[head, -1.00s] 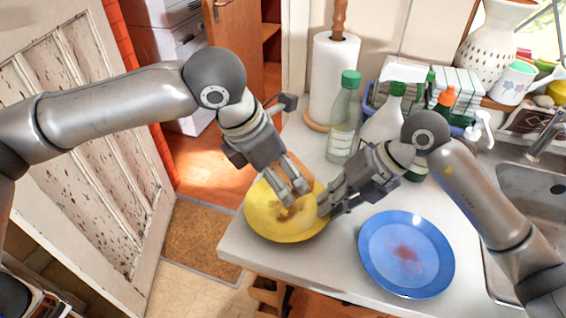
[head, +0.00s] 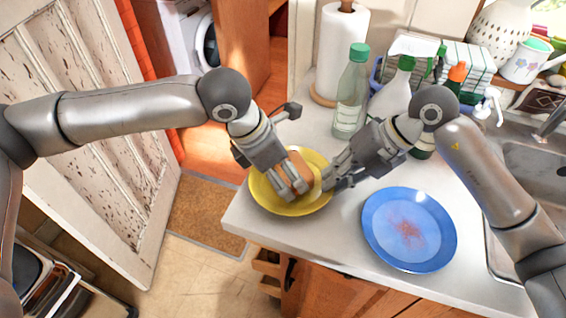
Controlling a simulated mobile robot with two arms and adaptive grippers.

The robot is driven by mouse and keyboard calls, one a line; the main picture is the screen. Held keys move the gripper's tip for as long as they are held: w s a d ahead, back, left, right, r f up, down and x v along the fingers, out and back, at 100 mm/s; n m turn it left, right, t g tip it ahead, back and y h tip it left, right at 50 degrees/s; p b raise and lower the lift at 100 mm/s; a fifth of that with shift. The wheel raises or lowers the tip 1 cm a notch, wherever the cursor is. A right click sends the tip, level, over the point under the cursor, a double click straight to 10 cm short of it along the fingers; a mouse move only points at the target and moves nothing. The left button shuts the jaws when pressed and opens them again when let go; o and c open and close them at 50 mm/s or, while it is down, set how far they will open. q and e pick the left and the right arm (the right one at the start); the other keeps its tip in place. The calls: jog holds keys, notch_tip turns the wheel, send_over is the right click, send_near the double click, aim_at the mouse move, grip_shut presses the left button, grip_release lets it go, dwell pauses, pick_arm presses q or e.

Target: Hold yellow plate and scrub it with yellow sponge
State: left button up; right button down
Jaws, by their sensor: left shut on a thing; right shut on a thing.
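The yellow plate (head: 283,208) lies on the counter near its left corner. My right gripper (head: 331,178) is shut on the plate's right rim. My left gripper (head: 291,189) is over the plate, fingers pointing down, shut on the sponge (head: 301,170), which looks orange-tan. The sponge is low over the plate's middle and seems to touch it, but its underside is hidden. The gripper and sponge cover the middle of the plate, so I cannot tell whether any stain is there.
A blue plate (head: 428,253) with a reddish stain lies to the right. Behind are a green-capped bottle (head: 350,97), a paper towel roll (head: 341,55) and spray bottles. The sink (head: 530,160) is at the far right. The counter's front edge is close to both plates.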

pick_arm(q)
jog(key=shift+f, duration=0.65)
dwell(0.8)
